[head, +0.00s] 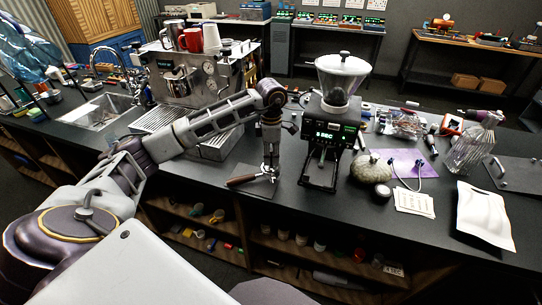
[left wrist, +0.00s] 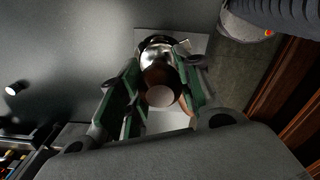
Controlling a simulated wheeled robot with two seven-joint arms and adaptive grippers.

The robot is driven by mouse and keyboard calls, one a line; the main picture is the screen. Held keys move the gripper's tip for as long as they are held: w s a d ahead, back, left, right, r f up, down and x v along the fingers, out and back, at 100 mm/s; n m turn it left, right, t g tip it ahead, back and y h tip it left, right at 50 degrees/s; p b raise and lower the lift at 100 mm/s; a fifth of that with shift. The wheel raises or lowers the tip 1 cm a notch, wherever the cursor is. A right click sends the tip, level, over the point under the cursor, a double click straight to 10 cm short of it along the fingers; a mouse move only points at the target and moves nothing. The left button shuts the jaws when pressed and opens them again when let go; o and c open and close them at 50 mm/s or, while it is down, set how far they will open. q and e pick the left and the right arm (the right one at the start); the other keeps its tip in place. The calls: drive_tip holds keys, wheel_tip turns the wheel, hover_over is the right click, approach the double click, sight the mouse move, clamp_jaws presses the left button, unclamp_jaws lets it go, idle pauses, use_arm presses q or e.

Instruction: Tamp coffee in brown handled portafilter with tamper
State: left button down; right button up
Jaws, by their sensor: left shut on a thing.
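The brown handled portafilter (head: 240,181) lies on a dark mat at the counter's front edge, its handle pointing left. My left gripper (head: 270,168) points down over the portafilter's basket end. In the left wrist view, my left gripper (left wrist: 157,88) is shut on the tamper (left wrist: 160,96), a brown piece with a pale round top between the green finger pads. Shiny metal (left wrist: 157,52) shows just beyond it. The fingers hide most of the tamper and basket, so I cannot tell whether the tamper touches the coffee. My right gripper is not in view.
The coffee grinder (head: 335,125) stands just right of my left gripper. The espresso machine (head: 205,75) stands behind my left arm.

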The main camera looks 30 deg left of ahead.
use_arm(q)
drive_tip(key=shift+r+p, duration=1.55)
drive_tip(key=shift+r, duration=1.5)
drive_tip(key=shift+f, duration=0.1)
